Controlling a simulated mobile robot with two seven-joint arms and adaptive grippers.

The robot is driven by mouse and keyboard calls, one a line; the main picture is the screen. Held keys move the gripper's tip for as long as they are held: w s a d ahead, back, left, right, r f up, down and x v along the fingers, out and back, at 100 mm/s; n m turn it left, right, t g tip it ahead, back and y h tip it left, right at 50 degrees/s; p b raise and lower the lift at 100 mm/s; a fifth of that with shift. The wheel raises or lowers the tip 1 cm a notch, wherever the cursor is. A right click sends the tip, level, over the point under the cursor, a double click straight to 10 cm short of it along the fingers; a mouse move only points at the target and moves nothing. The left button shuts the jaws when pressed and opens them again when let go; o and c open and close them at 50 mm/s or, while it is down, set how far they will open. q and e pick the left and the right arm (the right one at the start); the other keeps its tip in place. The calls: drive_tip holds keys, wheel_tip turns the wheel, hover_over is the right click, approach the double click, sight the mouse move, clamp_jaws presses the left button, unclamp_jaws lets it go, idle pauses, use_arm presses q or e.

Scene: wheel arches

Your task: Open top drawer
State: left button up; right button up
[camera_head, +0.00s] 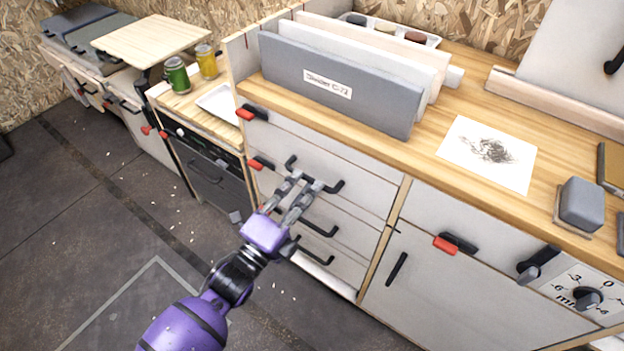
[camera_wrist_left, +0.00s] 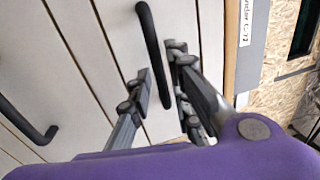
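The top drawer (camera_head: 355,185) is a pale front in the cabinet below the wooden counter, and it looks flush with the cabinet. Its black bar handle (camera_head: 336,187) is partly hidden by my left gripper (camera_head: 308,183). In the left wrist view the handle (camera_wrist_left: 150,35) runs between the two fingers of my left gripper (camera_wrist_left: 160,75). The fingers are apart, one on each side of the bar; I cannot tell whether either touches it. My right gripper is in neither view.
Lower drawers with black handles (camera_head: 318,229) sit beneath. Red-and-black latches (camera_head: 250,113) are on the cabinet's left side. Green (camera_head: 176,75) and yellow (camera_head: 207,62) jars stand left. Floor is open at lower left.

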use_arm(q)
drive_tip(key=shift+x, duration=1.4)
clamp_jaws()
